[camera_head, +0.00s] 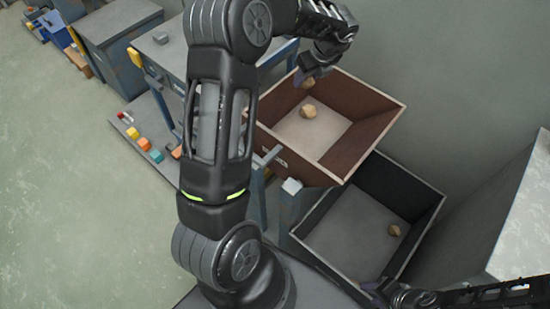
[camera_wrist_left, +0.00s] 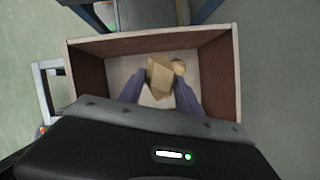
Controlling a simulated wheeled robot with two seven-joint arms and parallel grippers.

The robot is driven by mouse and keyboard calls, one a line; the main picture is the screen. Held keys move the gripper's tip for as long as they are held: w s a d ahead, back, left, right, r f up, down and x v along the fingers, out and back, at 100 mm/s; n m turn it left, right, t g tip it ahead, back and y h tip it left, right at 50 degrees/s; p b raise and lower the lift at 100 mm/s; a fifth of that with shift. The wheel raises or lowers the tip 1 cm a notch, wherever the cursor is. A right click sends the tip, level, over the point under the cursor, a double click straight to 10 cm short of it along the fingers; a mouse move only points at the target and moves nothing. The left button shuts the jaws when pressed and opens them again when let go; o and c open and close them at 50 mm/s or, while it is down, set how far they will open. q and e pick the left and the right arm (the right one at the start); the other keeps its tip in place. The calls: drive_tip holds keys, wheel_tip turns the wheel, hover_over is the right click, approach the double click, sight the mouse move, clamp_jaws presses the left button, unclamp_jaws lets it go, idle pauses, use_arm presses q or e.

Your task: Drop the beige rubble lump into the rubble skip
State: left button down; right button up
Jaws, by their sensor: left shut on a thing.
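My left gripper (camera_head: 304,78) is shut on a beige rubble lump (camera_head: 308,83). In the left wrist view the held lump (camera_wrist_left: 160,76) sits between the two bluish fingers (camera_wrist_left: 160,98). The gripper and lump are over the back part of a brown-walled open skip (camera_head: 376,138), with the skip's walls (camera_wrist_left: 218,78) around them in the wrist view. Another beige lump (camera_head: 309,111) lies on this skip's pale floor; it shows beside the held lump in the wrist view (camera_wrist_left: 179,67). My right gripper (camera_head: 385,291) is at the lower right, its fingers too small to judge.
A dark open bin (camera_head: 420,193) with a tan lump (camera_head: 395,230) stands nearer, beside the brown skip. Grey cabinets (camera_head: 115,45) and a low shelf with several coloured blocks (camera_head: 145,143) are to the left. A pale surface (camera_head: 522,235) is at the right.

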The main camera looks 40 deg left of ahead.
use_arm(q)
drive_tip(key=c, duration=0.7)
unclamp_jaws()
drive_tip(key=shift+c, duration=0.2)
drive_tip(key=shift+r, duration=0.1)
drive_tip(key=w+v, duration=0.1)
drive_tip(key=v, duration=0.6)
drive_tip(key=shift+s+r, duration=0.35)
drive_tip(key=shift+s, duration=0.2)
drive_tip(key=shift+d, duration=0.1)
